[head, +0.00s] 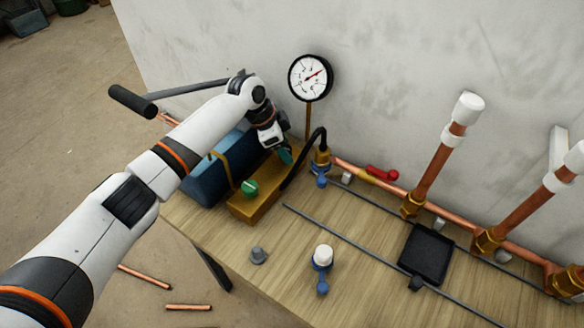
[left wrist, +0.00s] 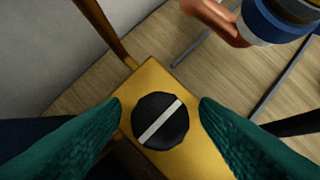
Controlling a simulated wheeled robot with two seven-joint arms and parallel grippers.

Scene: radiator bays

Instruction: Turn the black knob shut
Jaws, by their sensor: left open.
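The black knob (left wrist: 161,122) with a white bar across its face sits on a yellow box, seen in the left wrist view. The bar runs diagonally from lower left to upper right. My left gripper (left wrist: 160,105) is open, one green fingertip on each side of the knob with a small gap at either side. In the head view my left gripper (head: 285,155) points down at the far end of the yellow box (head: 262,195) and hides the black knob. A green knob (head: 250,187) sits on the box's near end. My right gripper is not in view.
A dial gauge (head: 310,77) stands behind the box. A blue case (head: 217,170) is left of it. A black hose (head: 304,160) and copper pipes (head: 432,170) run to the right. A white-topped blue fitting (head: 322,257) and a black tray (head: 427,254) are on the bench.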

